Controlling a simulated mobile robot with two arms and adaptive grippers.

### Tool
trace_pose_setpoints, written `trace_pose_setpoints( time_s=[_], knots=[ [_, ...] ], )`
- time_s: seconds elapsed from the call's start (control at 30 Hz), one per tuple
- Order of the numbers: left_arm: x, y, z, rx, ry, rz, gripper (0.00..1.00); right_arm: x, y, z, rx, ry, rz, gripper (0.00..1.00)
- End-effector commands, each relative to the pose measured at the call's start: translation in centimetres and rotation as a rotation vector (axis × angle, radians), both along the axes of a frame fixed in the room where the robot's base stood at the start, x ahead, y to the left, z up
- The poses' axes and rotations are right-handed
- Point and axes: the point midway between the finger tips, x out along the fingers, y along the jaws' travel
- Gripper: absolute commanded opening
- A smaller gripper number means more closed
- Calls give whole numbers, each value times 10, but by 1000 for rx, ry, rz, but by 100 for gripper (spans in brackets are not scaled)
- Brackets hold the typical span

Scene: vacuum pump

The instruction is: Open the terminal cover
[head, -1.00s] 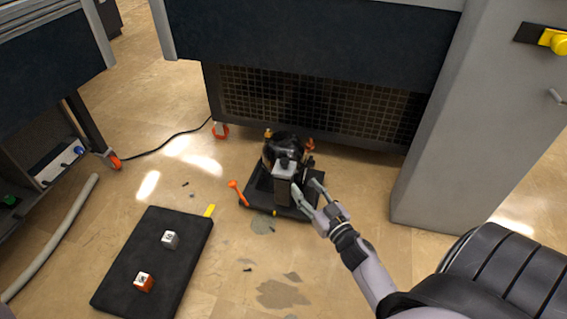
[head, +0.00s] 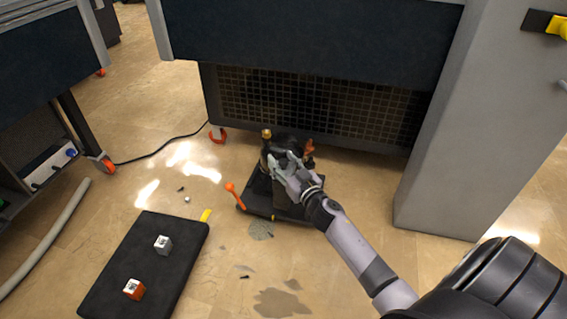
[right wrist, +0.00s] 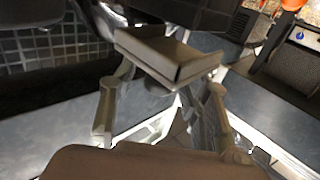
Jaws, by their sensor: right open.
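The dark vacuum pump (head: 270,155) stands on a black base (head: 258,203) on the floor, in front of the grille. My right gripper (head: 285,166) is over the pump in the head view and hides much of its terminal box. In the right wrist view, a pale grey box-like part (right wrist: 160,48), apparently the terminal cover, lies ahead between the tips of my right gripper (right wrist: 168,80). The fingers are apart, one on each side of it; I cannot tell whether they touch it. My left gripper is not in view.
An orange-handled part (head: 233,193) sticks out at the base's left. A grey cabinet (head: 455,130) stands at right. Stains and small bits dot the floor.

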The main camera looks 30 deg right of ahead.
Motion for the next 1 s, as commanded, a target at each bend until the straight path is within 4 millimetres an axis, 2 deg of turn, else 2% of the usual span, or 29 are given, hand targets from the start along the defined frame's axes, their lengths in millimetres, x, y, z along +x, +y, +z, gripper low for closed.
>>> trace_pose_setpoints(
  time_s=[0.07, 0.7, 1.0],
  knots=[
    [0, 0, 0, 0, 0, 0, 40, 0, 0, 0, 0, 0, 0, 42],
    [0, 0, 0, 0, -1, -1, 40, -1, 0, 0, 0, 0, 1, 0],
    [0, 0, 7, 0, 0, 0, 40, 0, 0, 2, -8, 10, 1, 0]
  ],
)
